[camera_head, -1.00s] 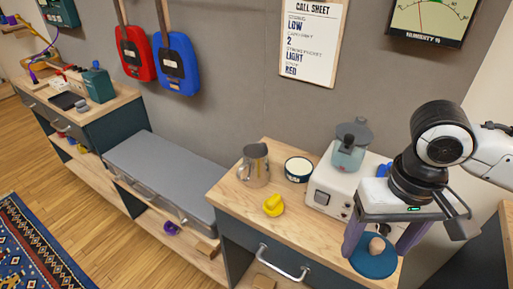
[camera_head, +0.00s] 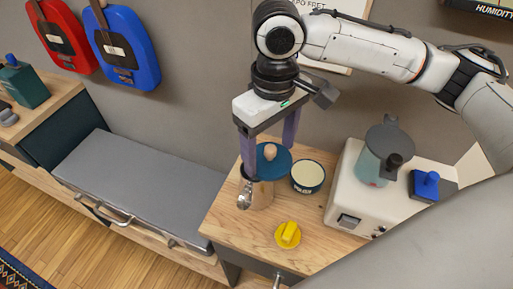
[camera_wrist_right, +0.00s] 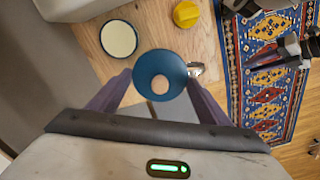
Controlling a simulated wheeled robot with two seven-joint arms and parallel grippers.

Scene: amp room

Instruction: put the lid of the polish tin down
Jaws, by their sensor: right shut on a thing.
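The blue lid (camera_head: 274,165) of the polish tin, with a pale wooden knob, is between the fingers of my right gripper (camera_head: 268,155). My right gripper is shut on it and holds it roughly level. The open polish tin (camera_head: 308,177), dark with a cream inside, stands just right of the lid. In the right wrist view the lid (camera_wrist_right: 150,66) is between the fingertips and the tin (camera_wrist_right: 118,39) is up and left.
A yellow object (camera_head: 288,235) sits on the wooden counter (camera_head: 238,227) in front of the tin. A white appliance (camera_head: 347,205) with a grey-lidded jar stands to the right. A lower grey-topped bench (camera_head: 130,185) is to the left. Bare counter shows around the yellow object.

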